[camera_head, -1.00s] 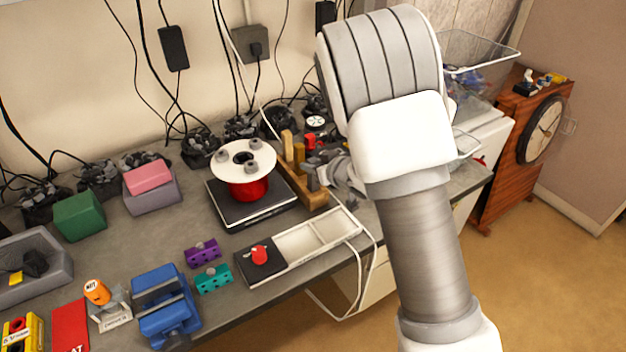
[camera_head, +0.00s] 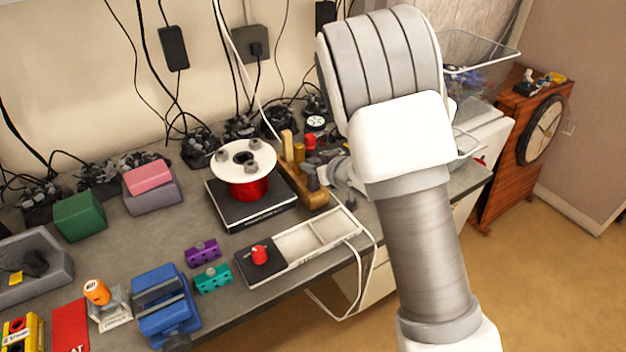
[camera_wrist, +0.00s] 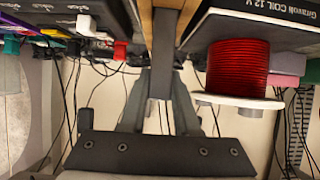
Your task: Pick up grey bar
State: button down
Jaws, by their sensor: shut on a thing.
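The grey bar (camera_wrist: 162,65) shows in the wrist view as a narrow upright strip between the fingers of my gripper (camera_wrist: 161,97). Its far end reaches the wooden rack (camera_wrist: 166,6). My gripper is shut on the bar. In the head view my gripper (camera_head: 340,174) is at the right side of the wooden rack (camera_head: 305,195), partly hidden by my arm. I cannot tell whether the bar is clear of the rack.
A red wire spool (camera_head: 248,188) on a black box (camera_head: 228,212) stands close left of the rack. A white tray (camera_head: 300,246) lies in front. Cables hang behind along the wall. A blue vise-like block (camera_head: 165,305) is at the front left.

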jog(key=shift+r, duration=0.25)
dwell(0.3)
